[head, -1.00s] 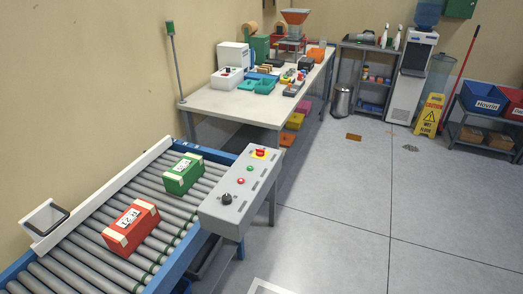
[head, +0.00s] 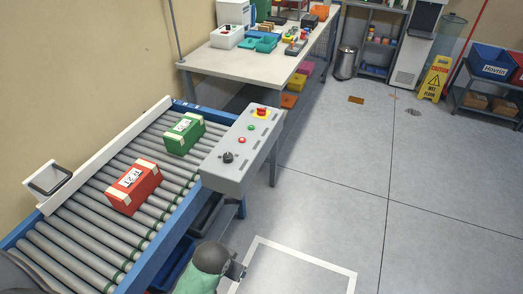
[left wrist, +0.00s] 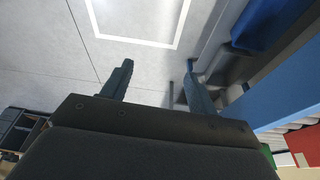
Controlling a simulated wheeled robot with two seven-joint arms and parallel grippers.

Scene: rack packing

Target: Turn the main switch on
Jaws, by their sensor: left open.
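The grey control panel (head: 243,140) stands on the right side of the roller conveyor. A black rotary knob (head: 228,157) sits at its near end, probably the main switch; its label is too small to read. Along the panel are a red button (head: 242,140), a green button (head: 251,128) and a red mushroom button on a yellow base (head: 262,112). My left gripper (head: 240,270) is low at the bottom of the head view, below and apart from the panel. In the left wrist view its two fingers (left wrist: 157,88) are apart, with nothing between them. My right gripper is out of view.
A red box (head: 133,187) and a green box (head: 184,133) lie on the conveyor rollers (head: 75,240). A blue bin (head: 172,265) is under the conveyor's side. A white-outlined square (head: 300,252) marks clear floor. A cluttered workbench (head: 210,62) stands behind.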

